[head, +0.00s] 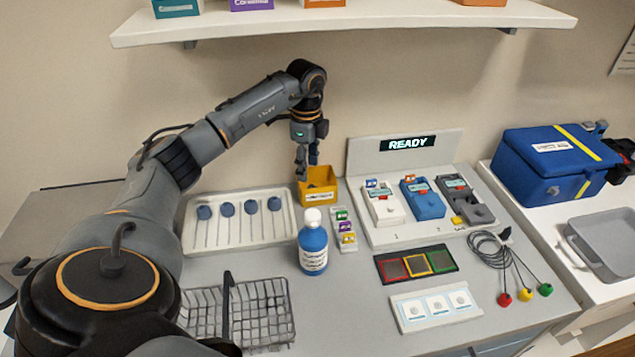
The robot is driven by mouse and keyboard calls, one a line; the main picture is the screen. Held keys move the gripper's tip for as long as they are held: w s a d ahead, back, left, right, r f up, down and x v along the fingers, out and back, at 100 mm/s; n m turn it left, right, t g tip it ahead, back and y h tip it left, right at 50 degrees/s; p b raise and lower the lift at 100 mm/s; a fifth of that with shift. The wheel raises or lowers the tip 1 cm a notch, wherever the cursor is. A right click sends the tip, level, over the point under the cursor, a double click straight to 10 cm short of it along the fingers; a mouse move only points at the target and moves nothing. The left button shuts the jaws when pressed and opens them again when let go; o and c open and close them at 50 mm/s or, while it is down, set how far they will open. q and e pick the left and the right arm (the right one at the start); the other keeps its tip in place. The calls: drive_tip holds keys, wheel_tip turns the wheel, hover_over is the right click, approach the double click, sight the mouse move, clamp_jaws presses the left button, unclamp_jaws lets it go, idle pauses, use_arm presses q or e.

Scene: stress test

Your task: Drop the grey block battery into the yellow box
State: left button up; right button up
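The yellow box (321,195) is a small open bin at the back of the counter, with a white label on its front. My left gripper (307,168) points down at the box's back left rim, with its fingers close above the opening. The fingers are small and dark here, and I cannot tell whether they hold anything. I cannot make out a loose grey block battery. A dark grey unit (465,198) is the rightmost of three on the white READY station, and its front part looks like a recess. The inside of the box is mostly hidden.
A blue-capped tool tray (238,243) lies left of the box. A blue bottle (313,247) stands in front of it, beside small coloured packs (346,236). A wire rack (258,312) is nearer. A shelf (345,18) overhangs the back. A blue bag (553,172) stands right.

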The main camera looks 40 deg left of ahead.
use_arm(q)
wheel_tip(320, 180, up, 8)
drive_tip(key=shift+f, duration=0.25)
idle(0.4)
idle(0.4)
